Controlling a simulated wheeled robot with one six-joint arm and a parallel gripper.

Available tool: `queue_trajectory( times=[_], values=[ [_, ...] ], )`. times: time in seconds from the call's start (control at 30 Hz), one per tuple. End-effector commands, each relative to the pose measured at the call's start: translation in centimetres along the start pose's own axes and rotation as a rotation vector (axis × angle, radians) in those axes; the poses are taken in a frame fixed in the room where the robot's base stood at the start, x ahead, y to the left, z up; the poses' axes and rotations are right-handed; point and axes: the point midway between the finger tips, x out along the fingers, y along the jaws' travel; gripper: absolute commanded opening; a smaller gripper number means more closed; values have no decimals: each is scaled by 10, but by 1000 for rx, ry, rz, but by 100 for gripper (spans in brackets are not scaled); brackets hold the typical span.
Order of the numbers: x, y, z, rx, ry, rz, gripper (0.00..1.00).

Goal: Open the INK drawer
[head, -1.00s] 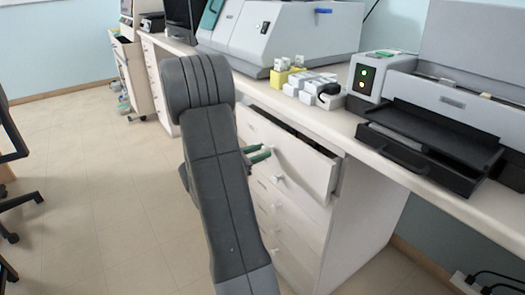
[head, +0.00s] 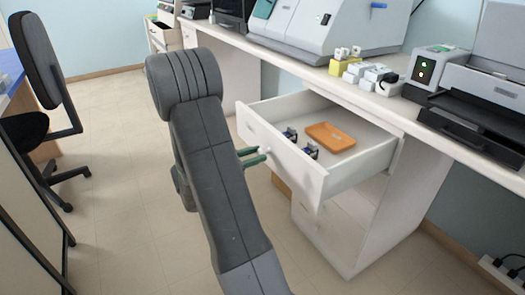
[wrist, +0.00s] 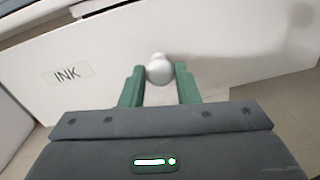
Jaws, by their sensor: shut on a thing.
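The INK drawer (head: 345,183) is the top drawer of the white cabinet and stands pulled well out. Its front in the wrist view carries a label (wrist: 67,74) reading INK. Its round white knob (wrist: 159,68) sits between the green fingers of my gripper (wrist: 160,84), which is shut on it. In the head view my gripper (head: 254,157) is at the drawer front, partly hidden by my arm. Inside the drawer lie an orange flat box (head: 330,137) and two small dark-and-blue items (head: 310,150).
White drawers (head: 322,218) lie below. The counter above holds a grey machine (head: 335,28), small white and yellow blocks (head: 352,65), and a box with a green light (head: 437,72). A black chair (head: 40,110) stands at left. Floor (head: 125,160) between is clear.

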Motion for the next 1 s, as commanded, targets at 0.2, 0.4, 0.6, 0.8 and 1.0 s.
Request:
queue_trajectory(
  times=[0.2,0.4,0.6,0.8,1.0],
  values=[
    [-20,-1,0,-1,-1,0,0],
    [-26,-2,0,-1,0,-1,0],
    [-26,-2,0,-1,0,-2,0],
    [-26,-2,0,-1,0,-2,40],
    [-26,-2,0,0,0,-1,50]
  ],
)
